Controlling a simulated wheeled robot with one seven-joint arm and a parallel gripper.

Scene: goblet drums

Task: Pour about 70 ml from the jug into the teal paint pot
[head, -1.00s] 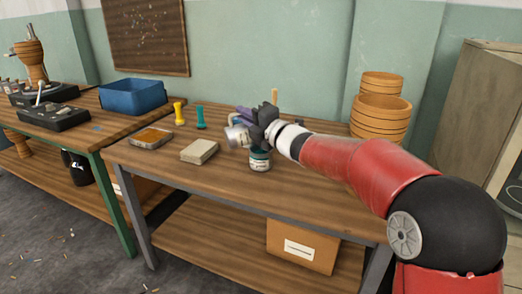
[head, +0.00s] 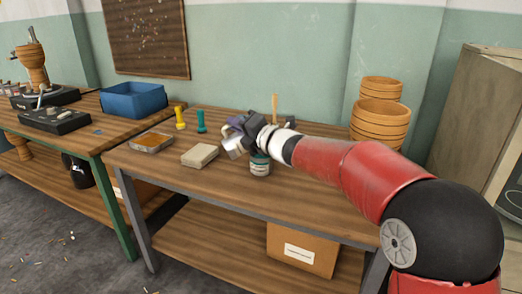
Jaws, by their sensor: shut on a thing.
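My gripper (head: 243,128) is shut on the jug (head: 233,148), a small metallic vessel, above the middle of the workbench. The jug is tilted, with its lower end toward the lower left. The teal paint pot (head: 260,167), a small jar with a teal band, stands upright on the bench just right of and below the jug. I cannot tell whether the jug's rim is over the pot's mouth. No stream of liquid is visible, and the level in the pot is hidden.
On the bench (head: 200,185) lie a beige block (head: 199,155) and a shallow tray (head: 152,142). A yellow tool (head: 180,118) and a teal tool (head: 201,121) stand behind. A wooden handle (head: 275,107) rises behind my wrist. The front bench is clear.

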